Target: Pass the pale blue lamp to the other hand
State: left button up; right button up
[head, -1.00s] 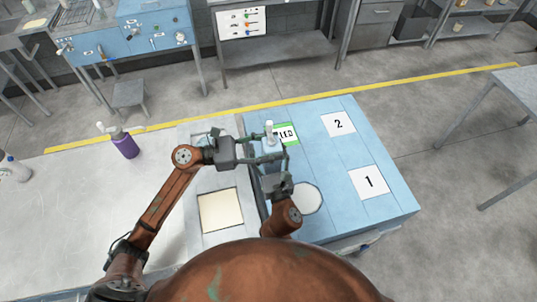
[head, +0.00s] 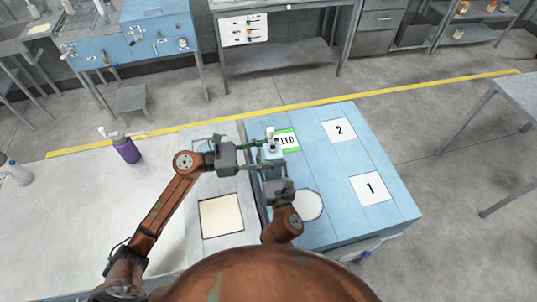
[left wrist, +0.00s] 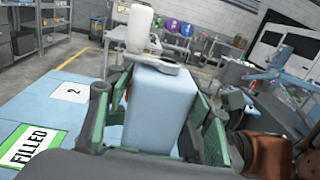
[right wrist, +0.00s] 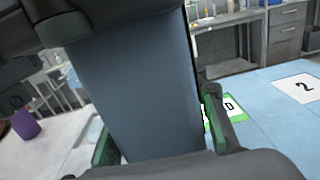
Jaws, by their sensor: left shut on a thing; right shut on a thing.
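The pale blue lamp (left wrist: 157,105) has a blocky body with a white top (left wrist: 140,28). In the head view its white top (head: 270,136) shows above my grippers, and most of its body is hidden. My left gripper (head: 262,156) reaches it from the left and is shut on it; its green-edged fingers flank the body in the left wrist view. My right gripper (head: 272,172) comes from the near side and is also shut on it. In the right wrist view the lamp's body (right wrist: 145,90) fills the space between the fingers.
The blue worktop below carries a green-edged FILLED card (head: 289,141), card 2 (head: 339,130), card 1 (head: 370,188) and a pale round patch (head: 308,205). On the grey table at left stand a purple bottle (head: 127,150) and a white bottle (head: 18,173). A cream square (head: 221,216) lies nearer.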

pick_arm(q)
jog(key=shift+d+r, duration=0.1)
dwell(0.6)
jog(key=o, duration=1.6)
